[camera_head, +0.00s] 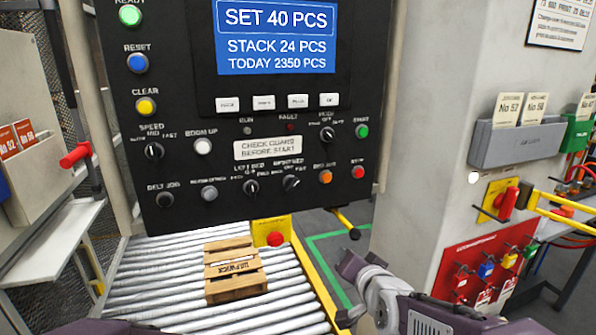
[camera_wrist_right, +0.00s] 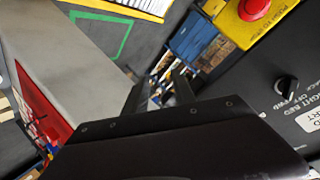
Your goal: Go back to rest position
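My right gripper (camera_head: 348,266) is in the lower middle of the head view, in front of and below the control panel (camera_head: 190,105), touching nothing that I can see. In the right wrist view its two dark fingers (camera_wrist_right: 158,92) stand apart with an empty gap between them. A dark part of my left arm shows at the bottom left edge of the head view; the left gripper is out of view. The panel carries coloured buttons, knobs and a blue screen (camera_head: 276,38) reading SET 40 PCS.
A roller conveyor (camera_head: 165,265) with a small wooden pallet (camera_head: 232,285) lies below the panel. A red stop button (camera_head: 275,238) sits on a yellow box beside it. A grey cabinet (camera_head: 430,130) with a red lockout board (camera_head: 480,272) stands at right.

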